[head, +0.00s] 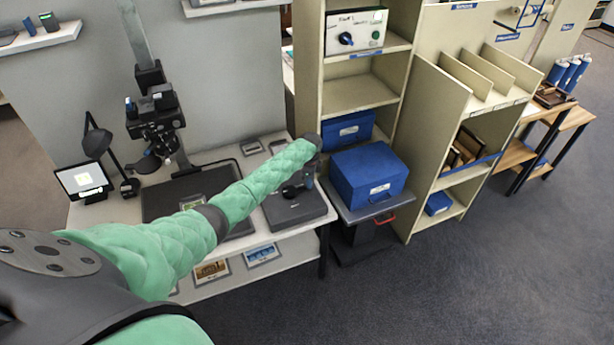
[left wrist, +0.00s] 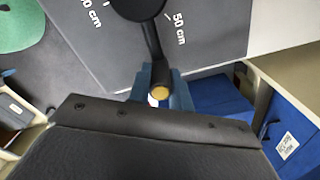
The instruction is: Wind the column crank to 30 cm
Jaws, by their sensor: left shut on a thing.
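My left gripper (head: 304,181) is at the right end of the long work table, over a dark grey box-shaped unit (head: 298,214). In the left wrist view its blue fingers (left wrist: 161,92) are closed around the crank handle (left wrist: 160,93), whose brass-coloured end shows. The crank arm runs up to a black hub (left wrist: 138,8) on a grey dial plate (left wrist: 215,35). The plate reads "50 cm" to the right of the hub and a partly cut-off mark on the left. The tall column (head: 134,35) carries a black camera (head: 155,118) at the left. My right gripper is out of view.
A small screen (head: 84,181) and a black lamp (head: 98,142) stand on the table's left. A blue box (head: 368,176) sits on a dark stand right of the table. Cream shelves (head: 362,92) rise behind it. The carpet at the front right is clear.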

